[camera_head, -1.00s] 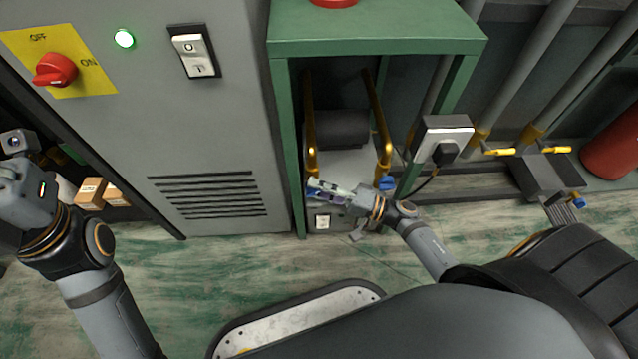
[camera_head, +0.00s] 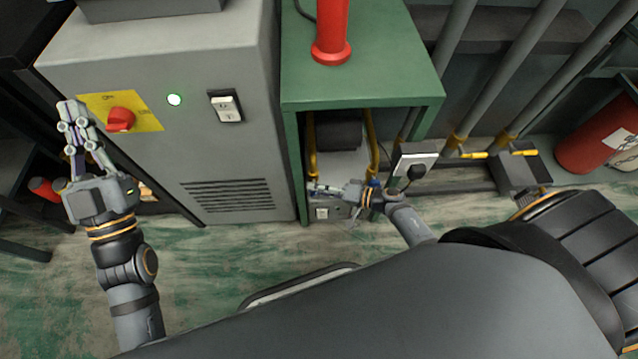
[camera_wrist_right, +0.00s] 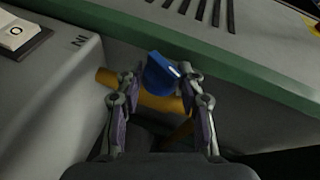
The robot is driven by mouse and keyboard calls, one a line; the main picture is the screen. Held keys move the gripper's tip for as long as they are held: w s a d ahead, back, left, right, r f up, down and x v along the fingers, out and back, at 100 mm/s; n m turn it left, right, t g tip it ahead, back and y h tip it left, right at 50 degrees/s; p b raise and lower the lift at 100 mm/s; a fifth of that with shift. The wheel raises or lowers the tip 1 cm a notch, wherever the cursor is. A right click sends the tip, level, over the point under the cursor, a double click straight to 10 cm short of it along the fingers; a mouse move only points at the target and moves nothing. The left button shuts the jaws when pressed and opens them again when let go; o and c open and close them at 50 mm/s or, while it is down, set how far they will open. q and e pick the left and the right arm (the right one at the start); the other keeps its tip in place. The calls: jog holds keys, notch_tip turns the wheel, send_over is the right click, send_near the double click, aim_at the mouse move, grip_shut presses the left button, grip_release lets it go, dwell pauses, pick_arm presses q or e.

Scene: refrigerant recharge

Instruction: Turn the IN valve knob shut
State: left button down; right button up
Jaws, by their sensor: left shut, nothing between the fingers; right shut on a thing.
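The blue IN valve knob (camera_wrist_right: 160,74) is in the right wrist view, between my fingertips. An "IN" label (camera_wrist_right: 80,42) is printed on the grey machine beside it, and a yellow-orange bar or pipe (camera_wrist_right: 150,98) runs just behind it. My right gripper (camera_wrist_right: 163,82) is shut on the blue knob. My left gripper (camera_head: 72,112) is shut and empty, raised in front of the grey cabinet's left side.
The green table (camera_head: 370,70) bears a red cylinder (camera_head: 332,40). A plug box (camera_head: 412,165) stands close right of my right gripper.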

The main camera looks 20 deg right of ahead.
jog(key=shift+r, duration=0.1)
pick_arm(q)
jog(key=f, duration=0.1)
jog(key=w+f+g, duration=0.1)
jog(key=f, duration=0.1)
jog(key=shift+w+g, duration=0.3)
jog(key=shift+g, duration=0.1)
jog(key=shift+r, duration=0.1)
pick_arm(e)
jog(key=o, duration=1.1)
jog(key=shift+o, duration=0.2)
jog(key=shift+d, duration=0.1)
